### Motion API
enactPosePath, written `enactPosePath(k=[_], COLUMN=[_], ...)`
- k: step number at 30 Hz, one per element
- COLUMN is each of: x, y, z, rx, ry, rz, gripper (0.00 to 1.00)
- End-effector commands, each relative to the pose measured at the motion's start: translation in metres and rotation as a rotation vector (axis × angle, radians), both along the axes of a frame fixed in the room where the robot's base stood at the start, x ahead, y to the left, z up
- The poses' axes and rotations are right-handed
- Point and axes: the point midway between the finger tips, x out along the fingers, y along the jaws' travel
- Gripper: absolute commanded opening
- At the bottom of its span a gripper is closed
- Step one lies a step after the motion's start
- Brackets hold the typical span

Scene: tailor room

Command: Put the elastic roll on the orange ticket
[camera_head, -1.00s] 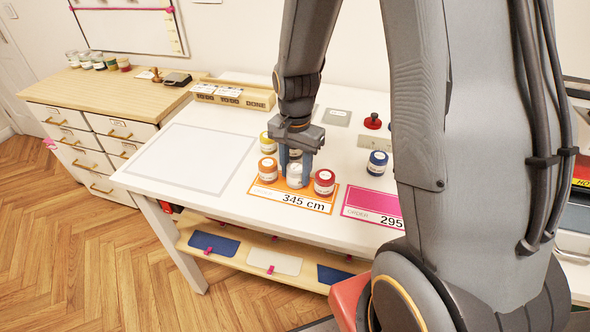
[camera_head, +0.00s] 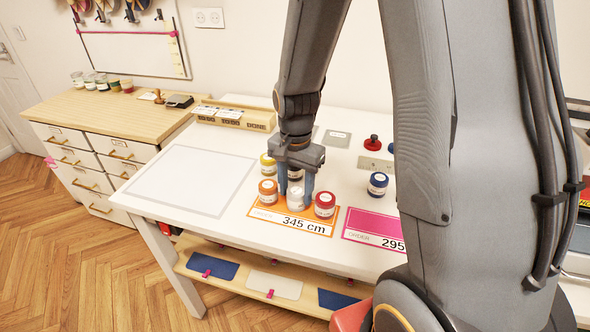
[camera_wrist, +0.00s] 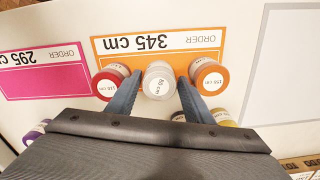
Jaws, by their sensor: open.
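The orange ticket (camera_head: 262,215), marked 345 cm, lies on the white table; its printed face also shows in the wrist view (camera_wrist: 112,44). A white elastic roll (camera_head: 296,199) stands on it between an orange roll (camera_head: 268,192) and a red roll (camera_head: 325,206). The wrist view shows the white roll (camera_wrist: 158,80), the red roll (camera_wrist: 110,80) and the orange roll (camera_wrist: 209,76) from above. My gripper (camera_head: 296,190) is open, pointing down, one finger on each side of the white roll. I cannot tell whether the fingers touch it.
A yellow roll (camera_head: 268,164) and a dark roll (camera_head: 295,174), partly hidden by my gripper, stand behind. A blue roll (camera_head: 377,184) stands near the pink ticket (camera_head: 372,222). A red-handled stamp (camera_head: 372,143) is farther back. The pale mat (camera_head: 190,180) at left is empty.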

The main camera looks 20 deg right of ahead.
Motion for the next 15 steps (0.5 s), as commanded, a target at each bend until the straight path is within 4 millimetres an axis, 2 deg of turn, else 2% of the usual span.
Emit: enactPosePath(k=[15], x=[0.001], y=[0.000], z=[0.087], rx=[0.000], ry=[-0.005], rz=[-0.001], gripper=[0.47])
